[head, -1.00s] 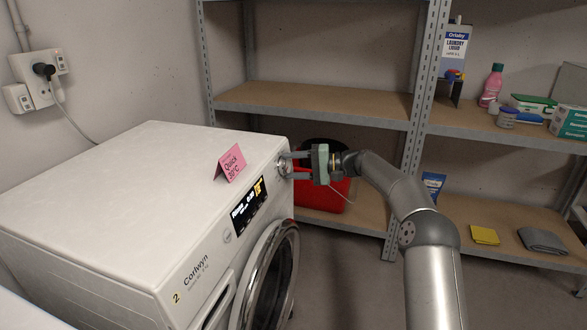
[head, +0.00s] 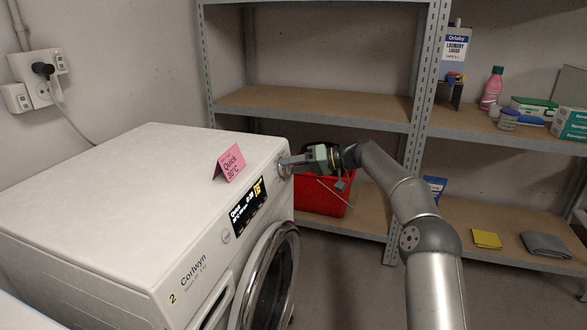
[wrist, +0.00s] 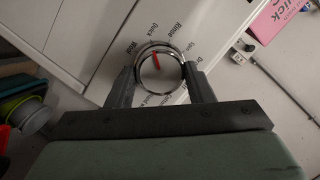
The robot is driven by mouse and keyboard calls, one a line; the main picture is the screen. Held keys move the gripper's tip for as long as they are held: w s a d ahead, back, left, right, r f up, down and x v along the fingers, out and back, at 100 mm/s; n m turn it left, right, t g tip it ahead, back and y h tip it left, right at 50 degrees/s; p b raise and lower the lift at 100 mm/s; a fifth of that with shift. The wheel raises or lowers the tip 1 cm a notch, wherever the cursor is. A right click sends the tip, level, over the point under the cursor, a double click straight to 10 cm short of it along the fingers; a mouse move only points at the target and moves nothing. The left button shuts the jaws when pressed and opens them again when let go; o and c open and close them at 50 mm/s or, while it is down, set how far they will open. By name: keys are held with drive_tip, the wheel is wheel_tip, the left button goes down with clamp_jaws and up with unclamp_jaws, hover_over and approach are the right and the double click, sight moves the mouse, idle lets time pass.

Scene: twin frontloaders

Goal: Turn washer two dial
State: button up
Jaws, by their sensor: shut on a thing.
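Washer two (head: 110,210) is white, labelled "2 Corlwyn", and stands at the left of the head view. Its dial (wrist: 158,72) is a round silver knob with a red pointer, ringed by program names in the wrist view. My gripper (head: 286,164) is shut on the dial, with one finger on each side of it. In the wrist view the fingers (wrist: 159,82) press at its left and right edges. The lit display (head: 248,204) shows white text that seems to read "Quick", though it is small.
A pink card reading "Quick 30°C" (head: 230,163) stands on the washer top near the dial. A red basket (head: 322,197) sits on the lower shelf behind my gripper. Metal shelving (head: 310,108) with laundry goods fills the back and right. Floor is clear near the washer door.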

idle(0.4)
drive_tip(key=o, duration=1)
drive_tip(key=shift+c, duration=0.2)
drive_tip(key=p+v, duration=0.4)
drive_tip(key=v, duration=1.3)
drive_tip(key=shift+d, duration=0.2)
drive_tip(key=shift+r, duration=0.1)
